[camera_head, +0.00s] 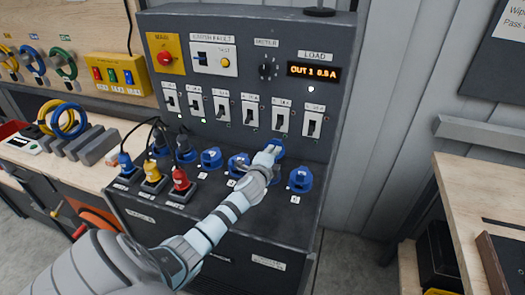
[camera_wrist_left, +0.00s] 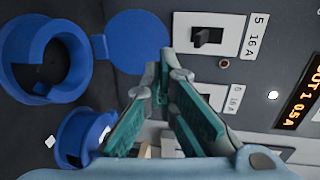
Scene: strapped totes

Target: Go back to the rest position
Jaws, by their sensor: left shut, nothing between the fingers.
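My left arm reaches in from the lower left of the head view. My left gripper (camera_head: 268,156) is over the sloped socket shelf of the grey power panel (camera_head: 225,35), close to a blue socket (camera_head: 277,146). In the left wrist view the fingers of my left gripper (camera_wrist_left: 165,75) meet at the tips, with nothing between them. An open blue socket (camera_wrist_left: 45,60) with its lid (camera_wrist_left: 137,42) raised shows at the left there. Whether the fingers touch the panel I cannot tell. My right gripper is not in view.
Blue, yellow (camera_head: 152,172) and red (camera_head: 181,180) plugs sit at the shelf's left. Breaker switches (camera_head: 250,112) line the panel above; the display (camera_head: 313,72) reads OUT 1 0.5 A. Wooden benches stand left (camera_head: 95,178) and right (camera_head: 470,185), with open floor (camera_head: 365,235) between panel and right bench.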

